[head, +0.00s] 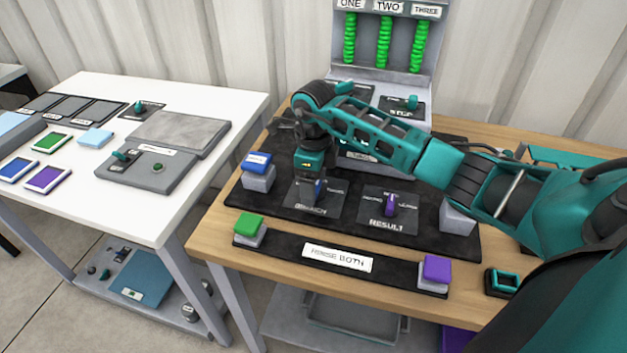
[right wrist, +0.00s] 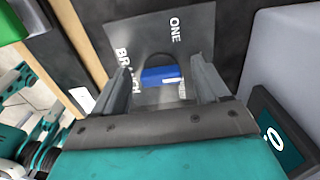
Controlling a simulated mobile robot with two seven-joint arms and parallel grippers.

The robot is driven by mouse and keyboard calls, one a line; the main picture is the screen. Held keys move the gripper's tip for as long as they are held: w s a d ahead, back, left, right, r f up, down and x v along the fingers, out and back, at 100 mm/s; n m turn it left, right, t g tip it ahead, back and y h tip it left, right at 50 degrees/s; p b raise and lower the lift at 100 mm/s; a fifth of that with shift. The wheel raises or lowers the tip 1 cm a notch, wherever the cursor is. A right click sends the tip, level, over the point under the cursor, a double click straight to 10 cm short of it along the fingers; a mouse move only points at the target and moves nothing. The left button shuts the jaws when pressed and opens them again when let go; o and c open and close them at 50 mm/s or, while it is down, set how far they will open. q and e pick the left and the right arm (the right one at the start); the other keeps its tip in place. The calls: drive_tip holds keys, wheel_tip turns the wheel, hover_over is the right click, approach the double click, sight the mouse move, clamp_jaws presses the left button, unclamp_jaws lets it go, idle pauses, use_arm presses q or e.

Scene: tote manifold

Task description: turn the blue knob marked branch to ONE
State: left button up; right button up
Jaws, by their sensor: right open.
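The blue knob (right wrist: 160,74) sits on the grey branch plate (right wrist: 190,36), whose ONE label shows in the right wrist view. In the head view the branch plate (head: 330,205) lies on the black panel, with the blue knob (head: 319,186) partly hidden under my gripper. My right gripper (right wrist: 165,88) is open, with one finger on either side of the knob; I cannot tell whether they touch it. In the head view my right gripper (head: 314,180) points down over the plate. My left gripper is not in view.
A purple knob (head: 390,205) on the RESULT plate stands just right. A blue-topped block (head: 257,170) stands left, and green (head: 249,228) and purple (head: 436,272) blocks stand in front. A rack (head: 385,45) with green coils stands behind. A white table (head: 165,215) is at left.

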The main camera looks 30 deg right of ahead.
drive_tip(key=shift+c, duration=0.4)
drive_tip(key=c, duration=1)
